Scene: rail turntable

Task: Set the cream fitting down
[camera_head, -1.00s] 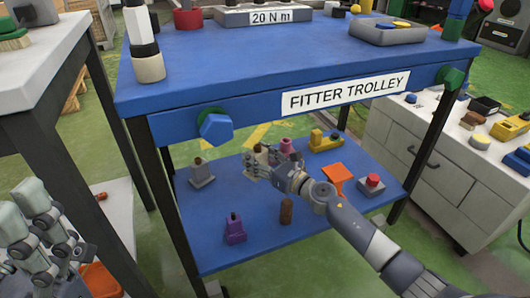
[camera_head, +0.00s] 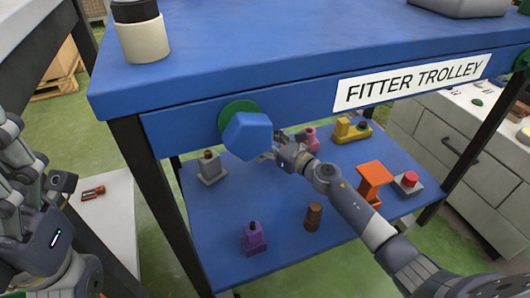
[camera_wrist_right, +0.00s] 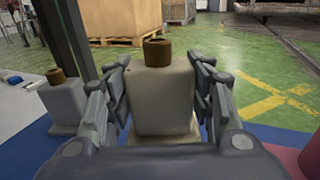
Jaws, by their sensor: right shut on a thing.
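The cream fitting (camera_wrist_right: 162,98), a block with a brown top knob and a wider base, stands upright between the fingers of my right gripper (camera_wrist_right: 160,100) in the right wrist view. The fingers are shut on its two sides. Whether its base touches the blue lower shelf (camera_head: 280,200) cannot be told. In the head view my right gripper (camera_head: 272,148) is over the back of that shelf, partly behind a blue hexagonal knob (camera_head: 247,136), and the fitting is largely hidden. My left gripper (camera_head: 35,165) is at the left edge, open and empty.
A grey fitting (camera_head: 210,168) stands left of the gripper and a pink one (camera_head: 311,138) close on its right. Yellow (camera_head: 350,130), orange (camera_head: 374,175), purple (camera_head: 254,240) and brown (camera_head: 314,216) pieces stand around. The trolley's blue top (camera_head: 300,45) overhangs the shelf.

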